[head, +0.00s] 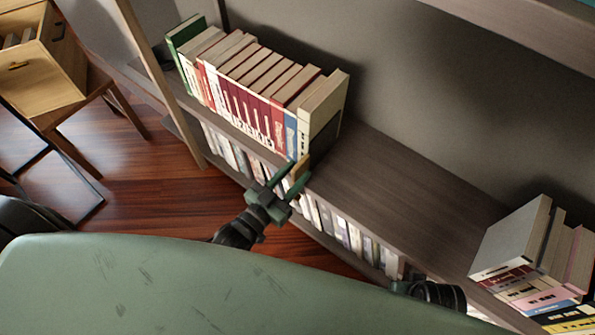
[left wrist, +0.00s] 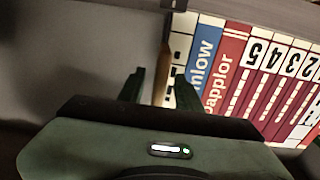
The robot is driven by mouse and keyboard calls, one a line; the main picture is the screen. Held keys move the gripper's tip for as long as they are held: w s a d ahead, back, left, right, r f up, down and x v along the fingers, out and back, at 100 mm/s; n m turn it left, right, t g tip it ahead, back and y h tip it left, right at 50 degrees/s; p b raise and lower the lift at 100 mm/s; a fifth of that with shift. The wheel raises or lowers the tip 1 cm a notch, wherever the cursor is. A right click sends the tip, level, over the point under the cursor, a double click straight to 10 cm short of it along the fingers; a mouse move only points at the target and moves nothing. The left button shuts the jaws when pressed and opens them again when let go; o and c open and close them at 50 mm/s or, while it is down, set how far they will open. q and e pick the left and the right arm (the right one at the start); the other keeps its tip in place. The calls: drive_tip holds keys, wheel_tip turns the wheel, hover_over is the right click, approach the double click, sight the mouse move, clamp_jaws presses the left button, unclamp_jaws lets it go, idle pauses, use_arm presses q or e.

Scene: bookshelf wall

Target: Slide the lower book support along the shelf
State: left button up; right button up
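The book support (head: 301,164) is a small tan wooden piece at the right end of the row of books on the shelf. In the left wrist view it is a thin upright strip (left wrist: 164,72) beside the last book, a white and black one. My left gripper (head: 299,172) is at the shelf's front edge with its green fingers apart. In the left wrist view the fingers (left wrist: 159,82) stand on either side of the support, with a visible gap on the left. Whether the right finger touches it I cannot tell.
A row of books (head: 250,90) stands left of the support. The shelf board (head: 400,190) is bare to the right, up to another group of books (head: 530,260). More books fill the level below. A wooden drawer unit (head: 40,60) stands at the far left.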

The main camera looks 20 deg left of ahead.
use_arm(q)
drive_tip(key=shift+w+d, duration=0.15)
drive_tip(key=shift+w, duration=0.35)
clamp_jaws()
idle(1.1)
